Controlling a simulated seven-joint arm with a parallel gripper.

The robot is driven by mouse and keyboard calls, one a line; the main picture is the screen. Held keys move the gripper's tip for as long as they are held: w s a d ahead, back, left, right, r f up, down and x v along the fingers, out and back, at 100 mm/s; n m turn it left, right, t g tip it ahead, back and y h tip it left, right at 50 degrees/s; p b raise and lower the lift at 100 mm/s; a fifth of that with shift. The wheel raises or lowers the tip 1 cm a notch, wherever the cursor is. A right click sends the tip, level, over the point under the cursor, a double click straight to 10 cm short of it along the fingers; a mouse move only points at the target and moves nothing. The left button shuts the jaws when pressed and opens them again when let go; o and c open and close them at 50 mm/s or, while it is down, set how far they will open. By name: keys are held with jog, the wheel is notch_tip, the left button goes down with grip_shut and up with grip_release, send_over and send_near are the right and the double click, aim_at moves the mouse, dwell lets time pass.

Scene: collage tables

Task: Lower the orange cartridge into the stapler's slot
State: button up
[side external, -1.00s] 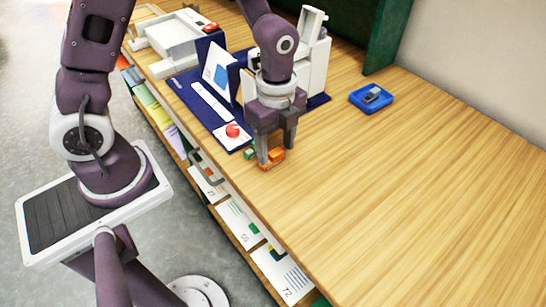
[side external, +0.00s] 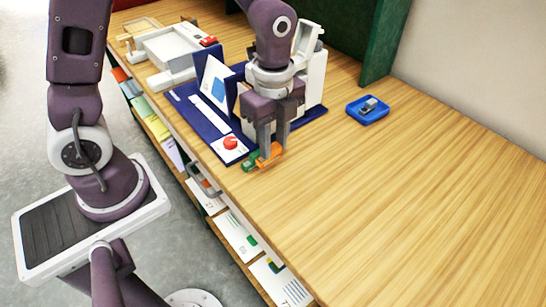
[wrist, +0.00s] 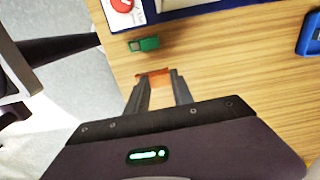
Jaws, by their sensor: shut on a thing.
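My gripper (side external: 272,150) points down near the table's front edge, shut on the orange cartridge (side external: 268,159). The cartridge is held at the fingertips, seemingly just above the wood; it also shows between the fingertips in the wrist view (wrist: 153,73). The stapler appears to be the white machine (side external: 310,72) on the dark blue base behind my gripper. My arm hides part of it, and I cannot make out its slot.
A green block (side external: 249,164) lies just left of the orange cartridge, also visible in the wrist view (wrist: 145,44). A red button (side external: 231,143) sits on the blue base's front corner. A blue tray (side external: 366,117) with a grey piece stands right.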

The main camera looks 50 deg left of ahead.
notch_tip(320, 180, up, 24)
jog(key=shift+r, duration=0.15)
jog(key=w+a+r, duration=0.1)
jog(key=w+a, duration=0.4)
jog(key=w, duration=0.2)
jog(key=shift+w+a, duration=0.2)
jog(key=shift+w, duration=0.15)
jog(key=w+a, duration=0.5)
jog(key=a, duration=0.1)
jog(key=shift+a+f, duration=0.2)
jog(key=shift+f, duration=6.6)
jog(key=o, duration=1.1)
jog(key=shift+c, duration=0.2)
